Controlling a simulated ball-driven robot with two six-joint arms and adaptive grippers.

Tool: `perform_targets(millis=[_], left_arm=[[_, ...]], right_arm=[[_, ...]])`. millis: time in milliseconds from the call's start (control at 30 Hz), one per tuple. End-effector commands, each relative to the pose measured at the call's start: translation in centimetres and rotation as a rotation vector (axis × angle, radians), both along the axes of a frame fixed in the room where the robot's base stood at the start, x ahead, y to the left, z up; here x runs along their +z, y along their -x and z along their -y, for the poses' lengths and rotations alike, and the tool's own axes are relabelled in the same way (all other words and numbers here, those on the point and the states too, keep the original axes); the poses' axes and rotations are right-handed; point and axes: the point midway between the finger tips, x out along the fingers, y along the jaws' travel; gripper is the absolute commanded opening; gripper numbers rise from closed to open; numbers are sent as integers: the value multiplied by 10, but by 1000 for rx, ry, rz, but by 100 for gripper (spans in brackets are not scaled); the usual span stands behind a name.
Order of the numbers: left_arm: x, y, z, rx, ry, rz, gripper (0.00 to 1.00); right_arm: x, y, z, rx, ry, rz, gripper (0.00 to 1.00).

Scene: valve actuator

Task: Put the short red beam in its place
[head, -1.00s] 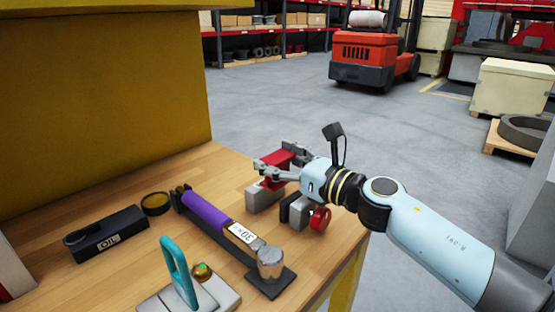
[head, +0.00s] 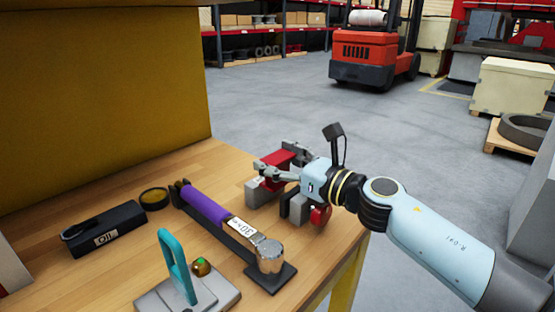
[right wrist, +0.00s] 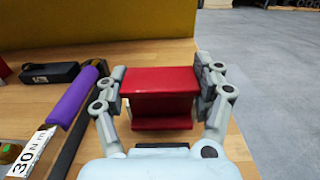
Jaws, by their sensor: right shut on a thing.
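The short red beam (head: 276,158) is an I-shaped piece in my right gripper (head: 272,160), over the right part of the workbench. In the right wrist view the beam (right wrist: 160,82) lies crosswise between both fingers of the gripper (right wrist: 161,80), which press on its two ends. A grey block (head: 260,193) on the bench is just below the beam. I cannot tell whether beam and block touch. A dark and grey fixture (head: 297,208) with a red round knob (head: 321,216) stands beside it, partly under my wrist. My left gripper is not in view.
A purple-handled tool (head: 208,207) marked 30 lies on a dark stand to the left. A black OIL box (head: 107,230), a round dark-rimmed dish (head: 154,198) and a teal handle (head: 176,262) on a grey base are farther left. A yellow panel (head: 100,90) rises behind.

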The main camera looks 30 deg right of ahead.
Motion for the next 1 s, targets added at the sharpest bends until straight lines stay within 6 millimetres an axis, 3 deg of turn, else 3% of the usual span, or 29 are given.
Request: perform_targets(millis=[200, 1000], left_arm=[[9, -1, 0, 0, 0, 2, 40], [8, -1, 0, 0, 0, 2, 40]], right_arm=[[11, 0, 0, 0, -1, 3, 12], [10, 0, 0, 0, 0, 3, 12]])
